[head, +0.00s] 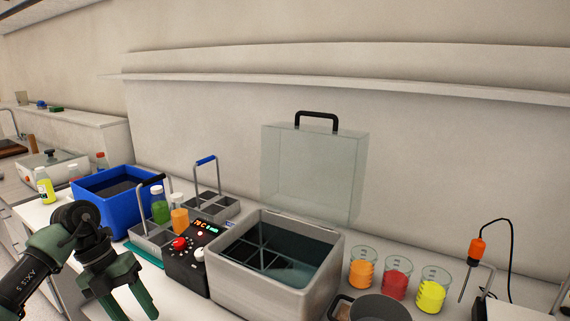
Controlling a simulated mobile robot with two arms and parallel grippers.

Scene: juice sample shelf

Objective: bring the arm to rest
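My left gripper (125,299) comes in at the lower left, with its dark green fingers pointing down and spread apart. Nothing shows between them, though the lower edge of the picture cuts close to the tips. It is in front of a grey bottle carrier (150,247) and left of the control box (186,262) of a water bath (262,295). My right gripper is not in view.
The bath's clear lid (312,170) stands open. The carrier holds a green bottle (160,208) and an orange bottle (180,218). A blue crate (108,213) and second carrier (212,207) stand behind. Beakers (396,280) and a pot (378,307) stand right.

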